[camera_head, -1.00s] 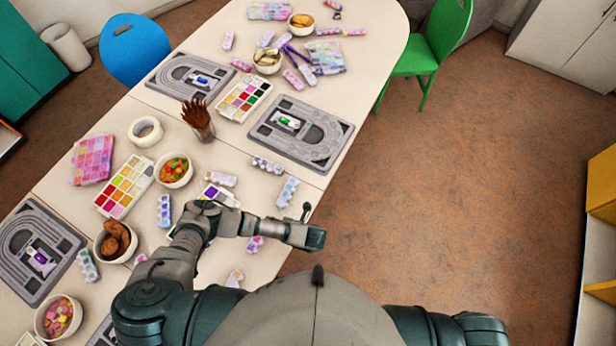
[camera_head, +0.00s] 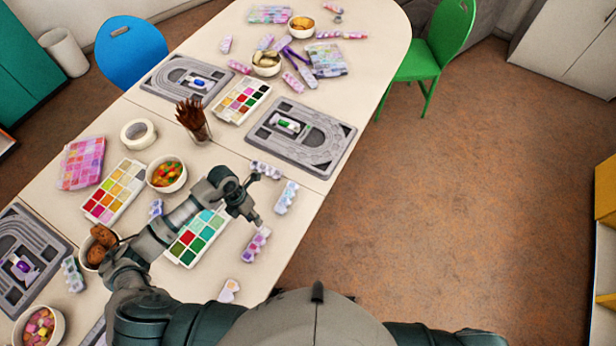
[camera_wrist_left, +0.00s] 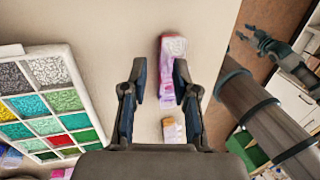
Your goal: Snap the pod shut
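My left gripper (camera_head: 256,200) is above the table beside the palette of coloured squares. In the left wrist view its two fingers (camera_wrist_left: 160,84) stand apart with nothing between them. A pink and purple pod (camera_head: 256,243) lies on the table below the gripper; it also shows in the left wrist view (camera_wrist_left: 171,50), partly behind a finger. I cannot tell whether its lid is fully down. A smaller pod with pale and orange contents (camera_head: 229,290) lies nearer to me. My right gripper (camera_wrist_left: 262,44) shows small in the left wrist view; its finger state is unclear.
A palette (camera_head: 196,238) lies left of the pink pod. More pods (camera_head: 286,197) lie near the table's right edge. A bead bowl (camera_head: 167,173), a brush cup (camera_head: 193,120) and a grey bead board (camera_head: 300,137) stand farther back. Open floor is to the right.

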